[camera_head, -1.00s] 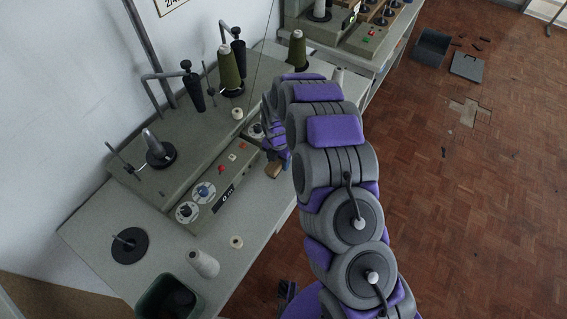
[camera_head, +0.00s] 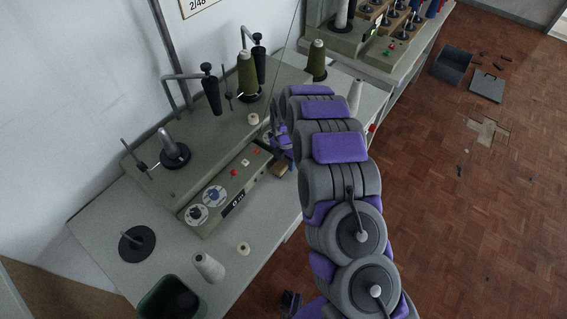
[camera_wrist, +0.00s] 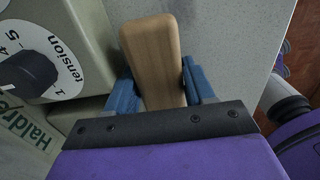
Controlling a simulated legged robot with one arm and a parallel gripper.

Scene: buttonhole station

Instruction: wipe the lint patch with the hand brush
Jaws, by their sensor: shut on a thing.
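The hand brush shows in the wrist view as a pale wooden block (camera_wrist: 152,55) between the two blue fingers of my gripper (camera_wrist: 163,88). My gripper is shut on it. In the head view the brush (camera_head: 282,169) is a small brown block at the front edge of the machine, over the grey table. My gripper (camera_head: 284,148) there is partly hidden by my arm. I cannot tell whether the brush touches the table. Its bristles are not visible. I cannot make out the lint patch in either view.
The buttonhole machine (camera_head: 215,150) with dials and thread cones stands left of my gripper; its tension dial (camera_wrist: 30,75) is close in the wrist view. Small spools (camera_head: 208,266) and a dark bin (camera_head: 170,300) are at the near end. A white cone (camera_head: 355,97) stands beyond my arm.

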